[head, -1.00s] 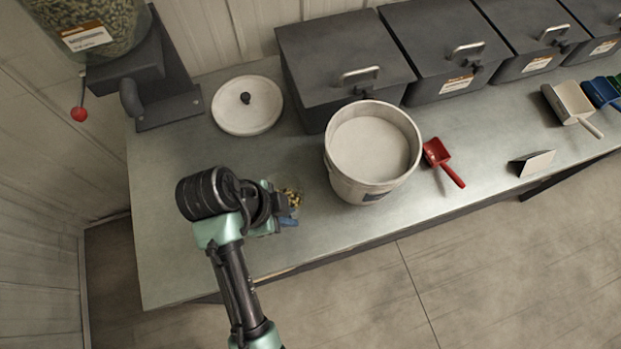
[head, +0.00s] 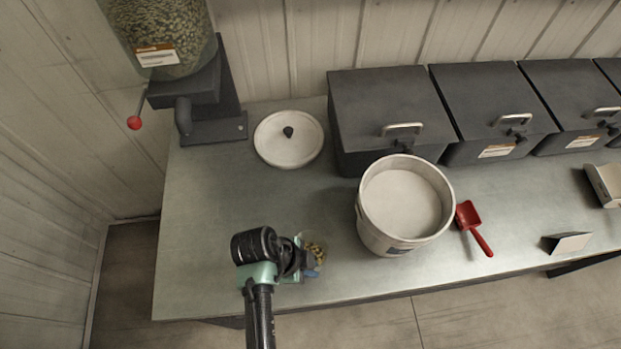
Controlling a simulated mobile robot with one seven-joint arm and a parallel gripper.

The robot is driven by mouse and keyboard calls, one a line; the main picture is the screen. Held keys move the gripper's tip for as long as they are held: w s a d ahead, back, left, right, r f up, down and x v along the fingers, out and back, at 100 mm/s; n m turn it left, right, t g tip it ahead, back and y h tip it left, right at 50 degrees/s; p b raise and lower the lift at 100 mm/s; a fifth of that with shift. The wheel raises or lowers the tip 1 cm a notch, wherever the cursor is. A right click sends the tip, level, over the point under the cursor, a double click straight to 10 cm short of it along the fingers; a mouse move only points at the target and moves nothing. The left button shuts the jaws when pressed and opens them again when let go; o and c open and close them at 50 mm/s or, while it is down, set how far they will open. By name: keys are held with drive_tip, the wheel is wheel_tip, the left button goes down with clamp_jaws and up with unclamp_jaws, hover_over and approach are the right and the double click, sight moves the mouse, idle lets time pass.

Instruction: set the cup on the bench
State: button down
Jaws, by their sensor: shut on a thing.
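The cup (head: 317,248) is small and clear, with seeds inside, and is partly hidden by my gripper. My gripper (head: 306,261) is shut on the cup from its left side, over the front part of the bench. The bench (head: 212,225) has a grey metal top. The cup looks upright and close to the bench top; I cannot tell whether it touches.
A white bucket (head: 372,232) stands right of the cup, with a red scoop (head: 472,226) beside it. A round white lid (head: 289,150) lies behind. A seed dispenser (head: 200,85) stands back left, and dark bins (head: 385,105) line the back. The bench's left part is clear.

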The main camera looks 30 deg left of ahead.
drive_tip(key=shift+f, duration=0.15)
drive_tip(key=c, duration=0.9)
unclamp_jaws()
drive_tip(key=shift+r, duration=0.3)
drive_tip(key=v, duration=1.1)
drive_tip(key=shift+s+a+r+b, duration=0.1)
drive_tip(key=shift+a+r+b, duration=0.1)
drive_tip(key=shift+r+b, duration=0.15)
